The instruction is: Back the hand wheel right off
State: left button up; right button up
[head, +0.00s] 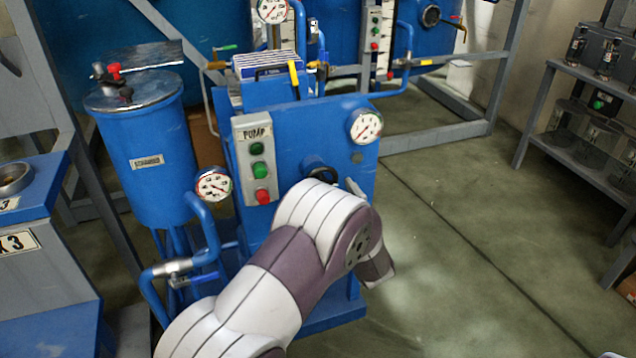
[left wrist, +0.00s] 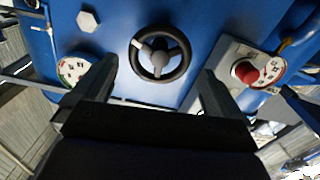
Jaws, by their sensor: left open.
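The hand wheel (left wrist: 160,53) is a black ring with a grey hub and spokes on the blue pump panel. In the left wrist view it sits upper middle, just ahead of my open left gripper (left wrist: 160,85), between the lines of its two fingers and apart from them. In the head view the dark hand wheel (head: 320,169) shows only in part at the panel's lower middle, behind my left arm. That arm hides most of the left gripper there. My right gripper is in neither view.
The pump box (head: 258,160) with green and red buttons is left of the wheel. One gauge (head: 366,126) is upper right, another (head: 214,184) lower left. A blue cylinder (head: 150,150) and bent pipes stand at left. Open floor (head: 460,240) lies to the right.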

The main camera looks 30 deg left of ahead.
aim_at(318, 176)
pick_arm(q)
jog(key=b+x, duration=0.1)
jog(key=x, duration=0.6)
jog(key=shift+f, duration=0.15)
jog(key=shift+w+a+b, duration=0.15)
jog(key=shift+w+b, duration=0.1)
jog(key=shift+b, duration=0.05)
jog(key=c, duration=0.7)
jog(key=shift+c, duration=0.2)
jog(key=shift+n, duration=0.3)
